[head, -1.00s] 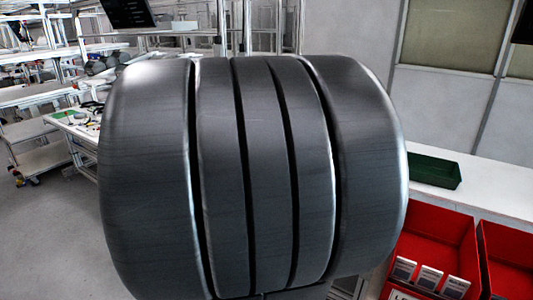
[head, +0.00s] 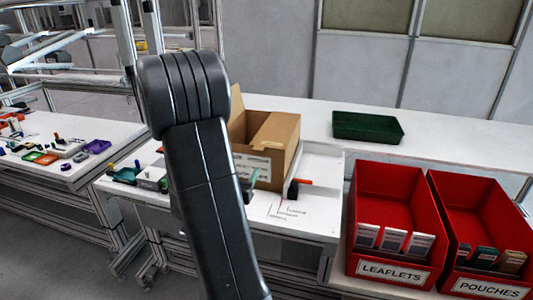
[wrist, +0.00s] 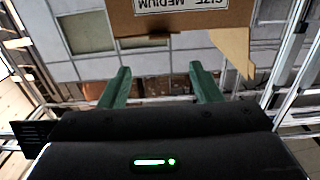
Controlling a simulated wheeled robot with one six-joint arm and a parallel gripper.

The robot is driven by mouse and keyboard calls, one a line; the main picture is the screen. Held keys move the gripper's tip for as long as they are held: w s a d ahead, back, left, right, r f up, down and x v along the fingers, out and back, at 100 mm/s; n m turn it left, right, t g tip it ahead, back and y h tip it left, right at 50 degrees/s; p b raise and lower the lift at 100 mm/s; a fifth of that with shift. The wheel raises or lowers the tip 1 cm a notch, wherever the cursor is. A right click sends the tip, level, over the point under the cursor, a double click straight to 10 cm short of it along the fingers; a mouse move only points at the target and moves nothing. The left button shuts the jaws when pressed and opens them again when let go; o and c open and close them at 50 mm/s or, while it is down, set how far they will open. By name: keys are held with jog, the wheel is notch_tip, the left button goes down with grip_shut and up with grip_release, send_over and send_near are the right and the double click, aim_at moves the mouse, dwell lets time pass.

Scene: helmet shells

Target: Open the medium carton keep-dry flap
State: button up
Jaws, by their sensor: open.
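The medium carton (head: 278,150) is a brown cardboard box on the white bench, right of my arm in the head view. One flap (head: 237,118) stands up at its left; its left side is partly hidden by my arm. In the wrist view the carton (wrist: 232,15) is at the top, with its "SIZE MEDIUM" label (wrist: 165,5) upside down and a flap (wrist: 233,48) hanging at the right. My gripper (wrist: 160,88) is open, its green fingers apart with nothing between them. In the head view a green finger (head: 252,168) shows in front of the carton.
Red bins marked LEAFLETS (head: 392,277) and POUCHES (head: 488,289) stand at the right. A green tray (head: 367,127) lies on the white counter behind. Small coloured parts cover the left bench.

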jog(key=p+x, duration=0.2)
jog(key=x, duration=1.1)
jog(key=shift+w+p, duration=0.2)
jog(key=shift+p, duration=0.1)
jog(key=shift+d, duration=0.1)
grip_shut()
